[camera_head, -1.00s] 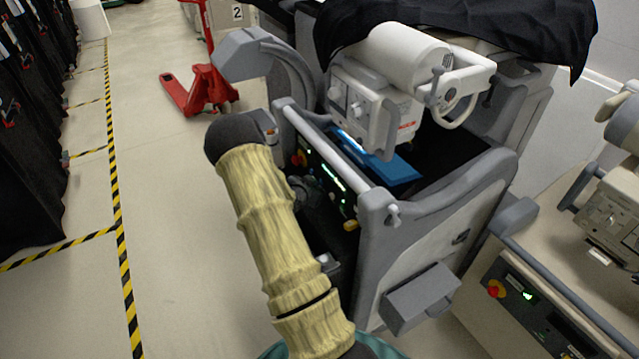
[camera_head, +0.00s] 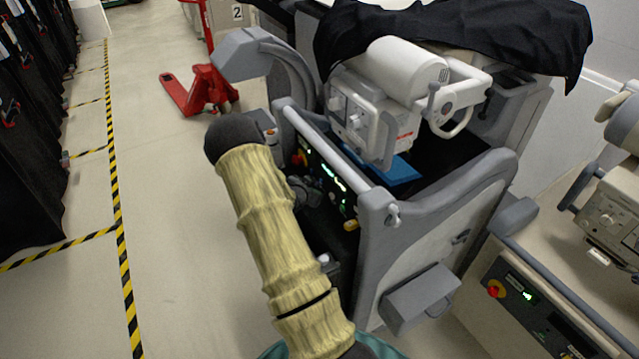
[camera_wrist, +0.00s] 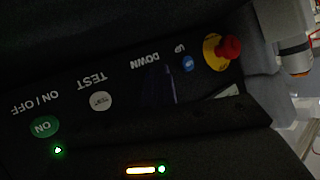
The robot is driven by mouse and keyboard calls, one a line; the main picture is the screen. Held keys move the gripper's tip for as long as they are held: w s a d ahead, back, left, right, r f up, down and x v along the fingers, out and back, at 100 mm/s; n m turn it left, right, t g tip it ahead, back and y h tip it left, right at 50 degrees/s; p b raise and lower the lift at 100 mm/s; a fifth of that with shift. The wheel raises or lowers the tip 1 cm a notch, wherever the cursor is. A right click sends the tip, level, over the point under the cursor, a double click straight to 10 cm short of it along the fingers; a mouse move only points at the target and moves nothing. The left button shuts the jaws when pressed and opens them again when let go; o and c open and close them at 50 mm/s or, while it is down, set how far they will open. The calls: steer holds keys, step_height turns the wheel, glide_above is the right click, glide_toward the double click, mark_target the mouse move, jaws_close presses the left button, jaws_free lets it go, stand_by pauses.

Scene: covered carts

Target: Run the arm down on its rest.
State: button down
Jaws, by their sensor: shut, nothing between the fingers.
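The cart's white arm head (camera_head: 385,105) hangs over a blue pad (camera_head: 402,176) in the cart's recess. It hides part of the pad, and I cannot tell whether they touch. The control panel (camera_head: 325,177) faces my arm. In the wrist view the panel is upside down, with a lit green ON button (camera_wrist: 44,127), a white TEST button (camera_wrist: 101,101), a blue UP button (camera_wrist: 188,63) and a red stop knob (camera_wrist: 229,48). My gripper (camera_wrist: 163,85) is shut and dark at the DOWN label, hiding the button there.
A black cover (camera_head: 460,35) lies over the rear of the cart (camera_head: 425,240). Another cart (camera_head: 530,290) stands at the right. A red pallet truck (camera_head: 205,90) is behind on the left. The taped floor at left is open beside dark covered racks (camera_head: 30,130).

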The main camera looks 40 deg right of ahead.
stand_by(0.3)
steer(key=shift+w+a, duration=0.2)
steer(key=shift+a, duration=0.65)
steer(key=shift+w+a+p, duration=0.1)
steer(key=shift+w+a, duration=0.1)
steer(key=shift+a, duration=0.6)
steer(key=shift+w+a+p, duration=0.1)
steer(key=shift+w+a, duration=0.05)
steer(key=shift+a, duration=0.65)
steer(key=shift+w+a+p, duration=0.1)
steer(key=shift+w+a, duration=0.1)
steer(key=shift+a, duration=0.6)
